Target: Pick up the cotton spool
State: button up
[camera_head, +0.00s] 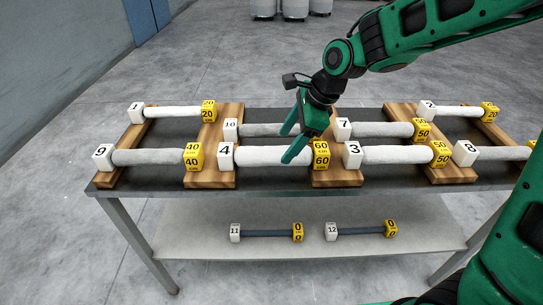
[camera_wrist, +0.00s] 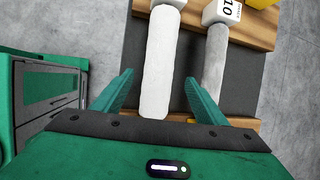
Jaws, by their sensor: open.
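Several cotton spools lie across wooden rests on the table, each with a white numbered block at one end and a yellow block at the other. My gripper (camera_head: 292,143) is open above the white spool numbered 4 (camera_head: 270,156), near its yellow 60 end. In the wrist view, the fingers of my gripper (camera_wrist: 155,95) stand on either side of a white spool (camera_wrist: 160,65), with nothing held. A greyer spool numbered 10 (camera_wrist: 215,60) lies just right of the right finger. I cannot tell the exact height gap.
Spools numbered 9 (camera_head: 150,157) and 3 (camera_head: 395,154) flank spool 4 closely. A back row holds more spools. Two thin dark spools, 11 (camera_head: 267,233) and 12 (camera_head: 360,231), lie on the lower shelf (camera_head: 195,238). Bins (camera_head: 295,9) stand far back on open floor.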

aim_at(281, 151)
jog(key=shift+x, duration=2.8)
jog(key=c, duration=1.2)
